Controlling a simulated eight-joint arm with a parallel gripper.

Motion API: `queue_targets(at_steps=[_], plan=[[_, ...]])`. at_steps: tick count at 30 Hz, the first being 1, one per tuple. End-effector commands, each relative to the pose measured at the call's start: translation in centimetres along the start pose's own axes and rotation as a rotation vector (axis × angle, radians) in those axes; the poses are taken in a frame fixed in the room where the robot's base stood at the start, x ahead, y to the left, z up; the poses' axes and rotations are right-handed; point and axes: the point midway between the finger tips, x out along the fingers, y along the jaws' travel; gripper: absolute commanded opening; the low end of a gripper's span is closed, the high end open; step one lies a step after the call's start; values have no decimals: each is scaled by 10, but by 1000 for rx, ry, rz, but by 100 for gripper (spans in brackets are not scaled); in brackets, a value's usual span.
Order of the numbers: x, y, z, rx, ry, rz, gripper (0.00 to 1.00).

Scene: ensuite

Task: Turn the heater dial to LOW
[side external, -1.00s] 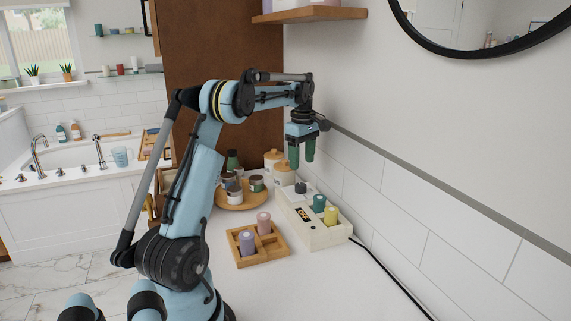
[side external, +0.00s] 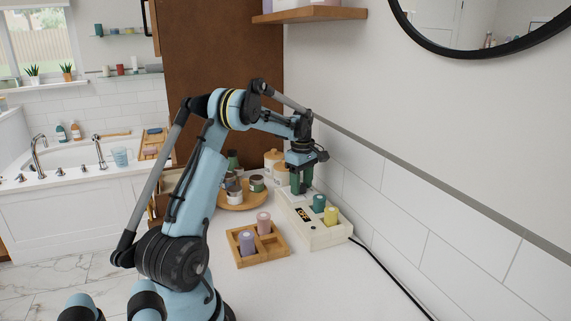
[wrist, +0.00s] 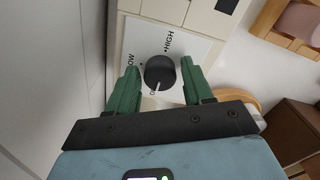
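The heater (side external: 325,238) is a cream box on the counter against the wall, holding a green and a yellow cartridge. Its dark round dial (wrist: 160,72) sits on a white plate with HIGH at upper right, LOW at left and a partly hidden label starting with O below. The dial's pale pointer mark aims down at that O label. My gripper (wrist: 158,72) has its green fingers apart, one on each side of the dial, with gaps visible between fingers and dial. In the side external view my gripper (side external: 301,190) is low over the heater's far end and hides the dial.
A wooden tray (side external: 257,262) with a purple and a pink cartridge stands left of the heater. A round wooden tray (side external: 238,206) with jars and lidded canisters (side external: 272,160) stand behind. The wall is close on the right. A black cable (side external: 385,275) runs along the front counter.

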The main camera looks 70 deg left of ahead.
Motion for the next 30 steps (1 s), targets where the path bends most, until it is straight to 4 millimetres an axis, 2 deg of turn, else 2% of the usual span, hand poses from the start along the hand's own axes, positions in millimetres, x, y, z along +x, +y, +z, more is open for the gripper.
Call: queue_targets(at_steps=[1,8,19,30], plan=[[0,0,0,0,0,0,43],[0,0,0,0,0,-1,8],[0,0,0,62,0,-2,7],[0,-1,0,345,0,-2,7]])
